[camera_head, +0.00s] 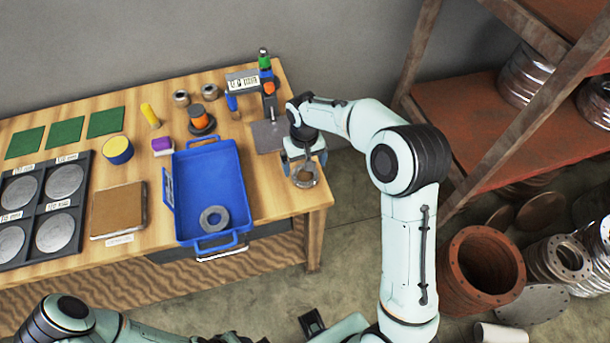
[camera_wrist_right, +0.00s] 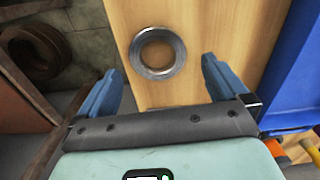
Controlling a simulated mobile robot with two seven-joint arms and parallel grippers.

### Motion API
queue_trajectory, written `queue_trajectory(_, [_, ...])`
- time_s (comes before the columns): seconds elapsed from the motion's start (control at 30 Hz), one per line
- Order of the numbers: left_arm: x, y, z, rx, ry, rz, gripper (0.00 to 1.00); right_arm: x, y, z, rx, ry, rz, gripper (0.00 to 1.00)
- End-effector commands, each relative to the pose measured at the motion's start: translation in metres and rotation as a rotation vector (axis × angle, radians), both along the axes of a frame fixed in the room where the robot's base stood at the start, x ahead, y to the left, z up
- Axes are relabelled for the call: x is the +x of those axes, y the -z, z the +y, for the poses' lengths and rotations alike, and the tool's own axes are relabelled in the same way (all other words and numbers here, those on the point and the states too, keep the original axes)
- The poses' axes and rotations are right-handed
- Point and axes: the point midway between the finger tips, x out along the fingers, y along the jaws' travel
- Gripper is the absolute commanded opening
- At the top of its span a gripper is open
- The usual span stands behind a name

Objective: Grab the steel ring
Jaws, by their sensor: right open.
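A steel ring (camera_head: 307,184) lies flat on the wooden table near its right end. In the right wrist view the steel ring (camera_wrist_right: 160,75) is whole, just ahead of the fingertips and between their lines. My right gripper (camera_head: 304,164) is above the ring and partly covers it in the head view. In the wrist view its blue fingers (camera_wrist_right: 160,68) are spread apart with nothing between them. A second grey ring (camera_head: 203,220) lies in the blue tray.
The blue tray (camera_head: 210,165) is left of my right gripper. A small tool stand (camera_head: 266,75) with a grey base plate (camera_head: 268,137) stands behind it. The table's right edge is close. Shelving (camera_head: 480,115) and a rusty pipe flange (camera_head: 480,265) are on the right.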

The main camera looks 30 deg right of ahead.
Motion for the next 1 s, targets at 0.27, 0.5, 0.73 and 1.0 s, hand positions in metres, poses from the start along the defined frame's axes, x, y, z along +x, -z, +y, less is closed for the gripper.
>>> queue_trajectory(0.27, [0.001, -0.002, 0.000, 0.000, 0.001, -0.001, 0.39, 0.003, 0.040, -0.005, 0.000, -0.001, 0.003, 1.00])
queue_trajectory(0.5, [0.001, -0.002, 0.000, 0.000, 0.001, -0.001, 0.39, 0.003, 0.050, -0.005, 0.000, -0.001, 0.000, 1.00])
queue_trajectory(0.73, [0.001, -0.002, 0.000, 0.000, 0.000, -0.001, 0.39, 0.003, 0.050, -0.005, 0.000, 0.000, 0.000, 0.64])
queue_trajectory(1.0, [0.001, -0.002, 0.000, 0.000, 0.001, -0.001, 0.39, 0.004, 0.049, -0.005, 0.000, 0.000, -0.002, 0.36])
